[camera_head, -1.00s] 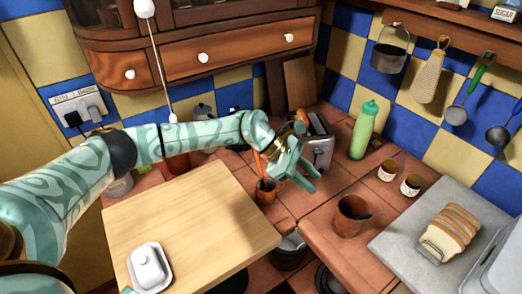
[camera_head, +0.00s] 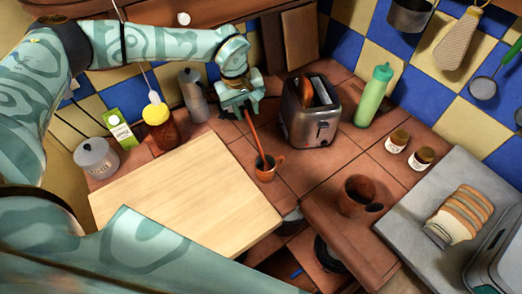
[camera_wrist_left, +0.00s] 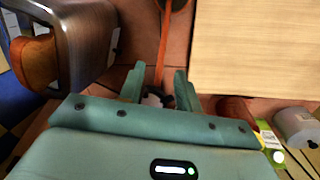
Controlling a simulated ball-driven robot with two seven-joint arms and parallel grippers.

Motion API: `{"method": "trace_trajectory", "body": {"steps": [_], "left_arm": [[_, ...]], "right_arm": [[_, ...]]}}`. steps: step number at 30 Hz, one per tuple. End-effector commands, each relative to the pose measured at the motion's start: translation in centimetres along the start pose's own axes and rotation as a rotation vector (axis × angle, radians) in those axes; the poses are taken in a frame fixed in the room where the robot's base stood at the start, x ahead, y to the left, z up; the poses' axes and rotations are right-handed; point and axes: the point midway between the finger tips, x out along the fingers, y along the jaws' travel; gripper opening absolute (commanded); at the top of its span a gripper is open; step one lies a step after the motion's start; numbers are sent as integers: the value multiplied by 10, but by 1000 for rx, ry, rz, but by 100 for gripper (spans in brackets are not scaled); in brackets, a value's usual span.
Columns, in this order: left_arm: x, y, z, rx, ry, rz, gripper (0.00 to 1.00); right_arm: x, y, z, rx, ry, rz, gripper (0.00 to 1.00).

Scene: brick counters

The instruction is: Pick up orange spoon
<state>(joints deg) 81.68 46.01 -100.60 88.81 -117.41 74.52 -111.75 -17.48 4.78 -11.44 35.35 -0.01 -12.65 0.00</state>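The orange spoon (camera_head: 253,130) stands tilted in a small terracotta cup (camera_head: 264,173), its lower end hidden inside. Its long handle shows in the left wrist view (camera_wrist_left: 162,40), running down between the two fingers. My left gripper (camera_head: 241,104) is at the upper end of the handle, above and behind the cup. In the wrist view my left gripper (camera_wrist_left: 159,77) has its fingers apart, with a gap on both sides of the handle. My right gripper is not in view.
A toaster (camera_head: 312,112) stands right of the spoon; a wooden board (camera_head: 185,200) lies left in front. A larger cup (camera_head: 352,198) and green bottle (camera_head: 373,95) are to the right.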

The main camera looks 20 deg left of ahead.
Motion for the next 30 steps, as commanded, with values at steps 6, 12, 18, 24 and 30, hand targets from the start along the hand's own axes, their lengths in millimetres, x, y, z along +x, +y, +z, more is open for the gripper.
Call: {"method": "trace_trajectory", "body": {"steps": [6,12,18,24,30], "left_arm": [[19,0,0,-2,-1,-1,34],[52,-1,2,-2,-1,0,34],[63,-1,1,-3,0,1,34],[63,-1,1,-3,0,1,17],[62,-1,1,-3,0,1,0]], "right_arm": [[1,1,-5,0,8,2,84],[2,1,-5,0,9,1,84],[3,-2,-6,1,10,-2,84],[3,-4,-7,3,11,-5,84],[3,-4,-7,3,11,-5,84]]}}
